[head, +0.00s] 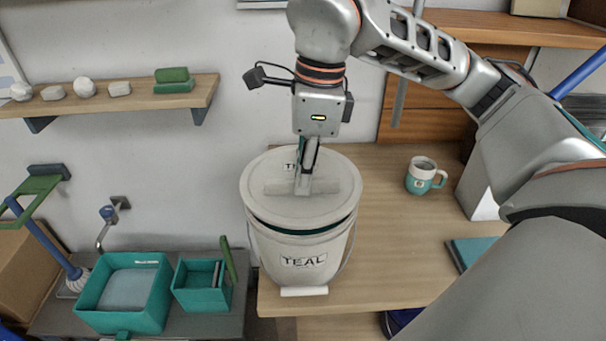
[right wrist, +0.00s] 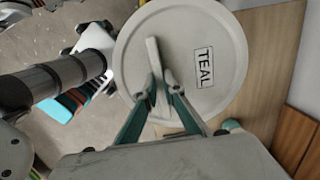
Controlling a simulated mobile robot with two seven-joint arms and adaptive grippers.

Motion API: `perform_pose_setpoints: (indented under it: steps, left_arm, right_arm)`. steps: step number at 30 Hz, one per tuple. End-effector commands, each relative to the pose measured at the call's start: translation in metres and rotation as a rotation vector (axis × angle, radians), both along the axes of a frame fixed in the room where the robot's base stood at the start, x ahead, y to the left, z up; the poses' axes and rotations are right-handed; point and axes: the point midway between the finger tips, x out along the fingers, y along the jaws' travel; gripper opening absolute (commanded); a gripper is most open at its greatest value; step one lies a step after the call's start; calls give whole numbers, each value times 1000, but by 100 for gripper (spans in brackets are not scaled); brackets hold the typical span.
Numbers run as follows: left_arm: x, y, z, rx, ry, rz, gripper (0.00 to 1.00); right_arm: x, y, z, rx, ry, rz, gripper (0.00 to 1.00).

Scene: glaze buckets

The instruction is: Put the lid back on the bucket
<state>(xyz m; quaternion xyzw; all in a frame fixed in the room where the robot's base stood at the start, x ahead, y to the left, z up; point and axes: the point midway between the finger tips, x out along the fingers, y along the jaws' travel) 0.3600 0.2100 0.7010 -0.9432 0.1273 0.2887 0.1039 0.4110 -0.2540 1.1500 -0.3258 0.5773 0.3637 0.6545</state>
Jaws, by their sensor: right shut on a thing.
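The lid (head: 330,207) is a pale round disc with a raised bar handle and a TEAL label. My right gripper (head: 304,186) is shut on the bar handle from above. The lid sits over the mouth of the pale bucket (head: 300,262), which is also labelled TEAL. A dark gap shows between lid and rim at the front, so the lid looks slightly raised or tilted there. The right wrist view shows the lid (right wrist: 222,95) face on, with the fingers of my right gripper (right wrist: 160,88) on its bar. My left gripper is not in view.
The bucket stands near the front left edge of the wooden table (head: 400,260). A teal and white mug (head: 422,178) stands to the right. Teal bins (head: 158,300) sit at lower left, and a wall shelf (head: 130,103) holds several stones.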

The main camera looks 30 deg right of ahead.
Motion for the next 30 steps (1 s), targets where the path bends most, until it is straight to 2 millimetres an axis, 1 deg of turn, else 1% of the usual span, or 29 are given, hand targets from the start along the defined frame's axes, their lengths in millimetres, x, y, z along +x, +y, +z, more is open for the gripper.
perform_pose_setpoints:
  steps: [8, 21, 30]
  left_arm:
    - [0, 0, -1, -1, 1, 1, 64]
    - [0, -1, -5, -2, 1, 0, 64]
    - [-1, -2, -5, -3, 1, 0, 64]
  right_arm:
    - [0, 0, -1, 0, 0, 0, 0]
    - [0, 0, -8, 1, -1, 1, 0]
    - [0, 0, -8, 0, 0, 1, 0]
